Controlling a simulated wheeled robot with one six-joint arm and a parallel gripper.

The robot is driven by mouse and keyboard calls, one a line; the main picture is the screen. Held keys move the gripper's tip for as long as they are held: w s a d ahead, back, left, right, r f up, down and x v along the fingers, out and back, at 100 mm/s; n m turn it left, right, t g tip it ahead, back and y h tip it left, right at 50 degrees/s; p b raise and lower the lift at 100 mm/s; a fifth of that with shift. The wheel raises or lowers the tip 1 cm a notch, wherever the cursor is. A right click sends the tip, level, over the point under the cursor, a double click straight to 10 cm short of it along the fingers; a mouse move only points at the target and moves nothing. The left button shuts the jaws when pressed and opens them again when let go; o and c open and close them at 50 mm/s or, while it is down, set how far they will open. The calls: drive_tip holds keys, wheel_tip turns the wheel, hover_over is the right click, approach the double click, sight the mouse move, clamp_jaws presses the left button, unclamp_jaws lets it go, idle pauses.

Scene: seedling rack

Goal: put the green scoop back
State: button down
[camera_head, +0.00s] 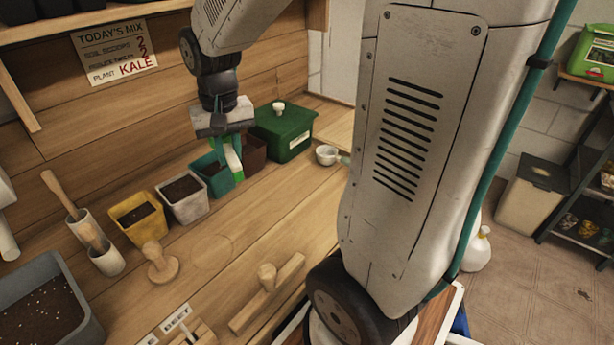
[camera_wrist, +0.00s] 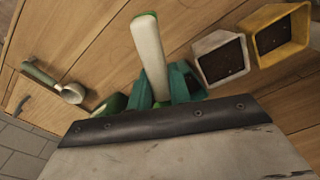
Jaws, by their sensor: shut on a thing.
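My gripper (camera_head: 228,138) is shut on the green scoop (camera_head: 236,163), just above the row of pots. The scoop's pale handle with a green end also shows in the wrist view (camera_wrist: 149,55), slanting up from the jaws. The scoop's lower part is mostly hidden by the gripper in the wrist view. The teal pot (camera_head: 212,181) is right beside and behind the scoop; I cannot tell whether they touch. Another scoop with a white cup (camera_head: 326,155) lies on the bench to the right; its greenish handle shows in the wrist view (camera_wrist: 38,73).
A white pot (camera_head: 187,208) and a yellow pot (camera_head: 140,230) stand left of the teal pot. A brown pot (camera_head: 253,152) and a green lidded box (camera_head: 284,140) stand to its right. Wooden tools stand at the front left. The bench before the pots is mostly bare.

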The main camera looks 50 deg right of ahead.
drive_tip(key=s+d+f+m, duration=0.2)
drive_tip(key=s+d+m, duration=0.4)
drive_tip(key=s, duration=0.3)
drive_tip(key=s+d+f+m, duration=0.2)
drive_tip(key=s+d+m, duration=0.45)
drive_tip(key=s, duration=0.25)
drive_tip(key=shift+m, duration=0.25)
drive_tip(key=shift+w+d+f, duration=0.9)
drive_tip(key=shift+w+d, duration=0.35)
drive_tip(key=shift+w, duration=1.1)
drive_tip(key=shift+w+d+f, duration=0.85)
drive_tip(key=shift+w+d, duration=0.4)
drive_tip(key=shift+w, duration=1.1)
drive_tip(key=shift+w+d+f, duration=0.9)
drive_tip(key=shift+w+d, duration=0.35)
drive_tip(key=shift+w, duration=1.1)
drive_tip(key=shift+f, duration=0.45)
drive_tip(key=shift+f, duration=0.1)
